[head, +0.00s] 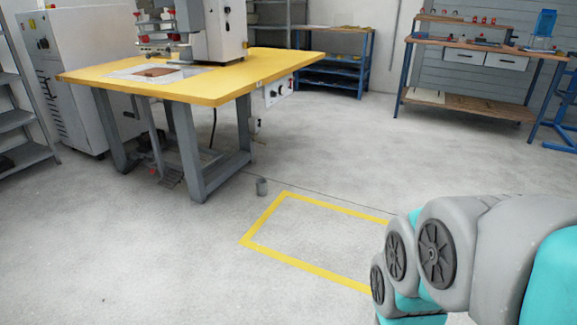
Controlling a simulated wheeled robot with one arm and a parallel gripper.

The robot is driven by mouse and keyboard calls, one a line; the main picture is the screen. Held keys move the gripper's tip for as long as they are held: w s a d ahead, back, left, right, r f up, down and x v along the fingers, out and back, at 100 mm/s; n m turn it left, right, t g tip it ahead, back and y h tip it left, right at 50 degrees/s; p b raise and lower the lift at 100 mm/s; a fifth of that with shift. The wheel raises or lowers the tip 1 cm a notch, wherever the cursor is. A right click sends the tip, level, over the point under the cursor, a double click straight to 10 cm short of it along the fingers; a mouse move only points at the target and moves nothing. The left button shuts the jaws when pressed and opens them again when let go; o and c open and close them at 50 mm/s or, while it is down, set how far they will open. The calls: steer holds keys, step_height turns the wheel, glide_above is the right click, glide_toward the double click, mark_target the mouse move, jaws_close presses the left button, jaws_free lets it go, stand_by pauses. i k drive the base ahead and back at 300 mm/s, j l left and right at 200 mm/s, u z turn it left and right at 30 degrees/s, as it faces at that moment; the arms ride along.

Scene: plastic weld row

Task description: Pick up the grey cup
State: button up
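My arm, grey and teal, fills the lower right of the head view. My gripper is outside the picture, so its state does not show.
The yellow-topped machine table (215,85) stands at left with grey legs. A workbench (490,48) and a blue-framed shelf (345,70) stand at the back. The middle floor is clear.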

mark_target(261, 187)
steer(key=i+j+z, duration=0.35)
steer(key=j, duration=0.3)
steer(key=i+j+z, duration=0.35)
steer(key=j, duration=0.35)
steer(key=j+z, duration=0.15)
steer(key=j, duration=0.2)
steer(key=i+j, duration=0.1)
steer(key=j, duration=0.3)
steer(key=i+j, duration=0.15)
steer(key=j, duration=0.25)
steer(key=i+j, duration=0.1)
steer(key=j, duration=0.35)
steer(key=i+j, duration=0.15)
steer(key=j, duration=0.25)
steer(key=i+j+z, duration=0.1)
steer(key=j, duration=0.3)
steer(key=i+j, duration=0.15)
steer(key=j, duration=0.25)
